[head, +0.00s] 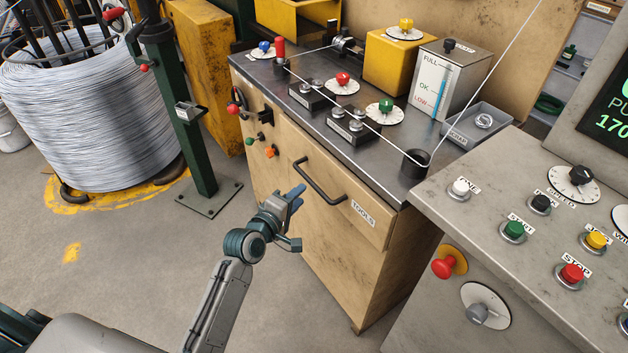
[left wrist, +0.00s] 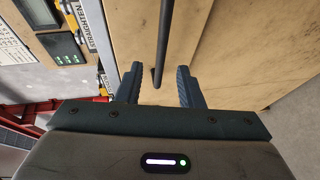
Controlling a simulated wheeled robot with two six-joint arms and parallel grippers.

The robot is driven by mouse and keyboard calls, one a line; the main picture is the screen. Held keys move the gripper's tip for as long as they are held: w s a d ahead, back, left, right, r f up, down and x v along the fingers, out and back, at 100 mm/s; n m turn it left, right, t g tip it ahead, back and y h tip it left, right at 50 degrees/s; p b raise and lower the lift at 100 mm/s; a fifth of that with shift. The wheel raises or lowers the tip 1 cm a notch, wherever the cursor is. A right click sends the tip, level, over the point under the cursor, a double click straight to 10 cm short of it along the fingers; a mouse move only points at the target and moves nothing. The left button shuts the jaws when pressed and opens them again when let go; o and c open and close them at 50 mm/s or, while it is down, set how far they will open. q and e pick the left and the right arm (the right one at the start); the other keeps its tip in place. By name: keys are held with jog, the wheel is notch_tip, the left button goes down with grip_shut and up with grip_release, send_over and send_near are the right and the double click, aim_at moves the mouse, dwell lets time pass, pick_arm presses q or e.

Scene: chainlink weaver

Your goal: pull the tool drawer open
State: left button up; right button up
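The tool drawer (head: 352,188) is the wooden front in the cabinet under the dark worktop, with a "TOOLS" label (head: 362,213). It looks shut. Its black bar handle (head: 321,184) slants across the front. My left gripper (head: 298,196) is just in front of the handle's left part, with its blue fingers apart. In the left wrist view the gripper (left wrist: 158,85) is open, and the handle (left wrist: 163,45) runs between and beyond the two fingers. Neither finger visibly touches it. My right gripper is in neither view.
The worktop (head: 385,152) carries knobs, a yellow block (head: 400,62) and a level gauge box (head: 447,78). A grey control console (head: 480,225) stands close on the right. A wire coil (head: 90,115) and green post (head: 185,130) stand left. Floor before the cabinet is clear.

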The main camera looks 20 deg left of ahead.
aim_at(313, 182)
pick_arm(q)
jog(key=x, duration=0.8)
jog(key=shift+c, duration=0.4)
grip_shut()
